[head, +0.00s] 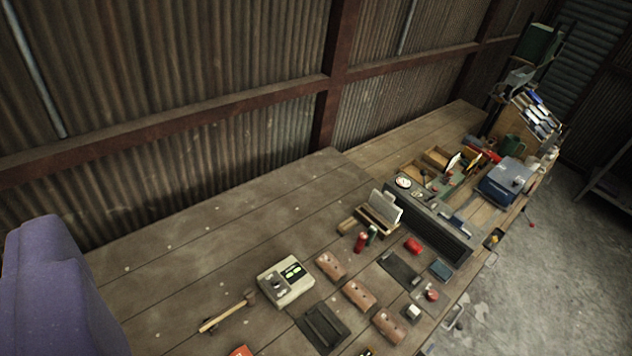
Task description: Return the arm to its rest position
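My gripper's fingers do not show in the head view, so I cannot see whether they are open or shut, or whether they hold anything. The view looks down at a tilt over a long wooden workbench (175,255) against a corrugated metal wall. No hanger or conveyor can be made out.
On the bench are a hammer (227,311), a pale boxy device (286,281), several brown blocks (358,295), a long dark slotted unit (430,226) and a blue box (507,181). The bench's left part is mostly bare. Concrete floor (560,270) is open at right.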

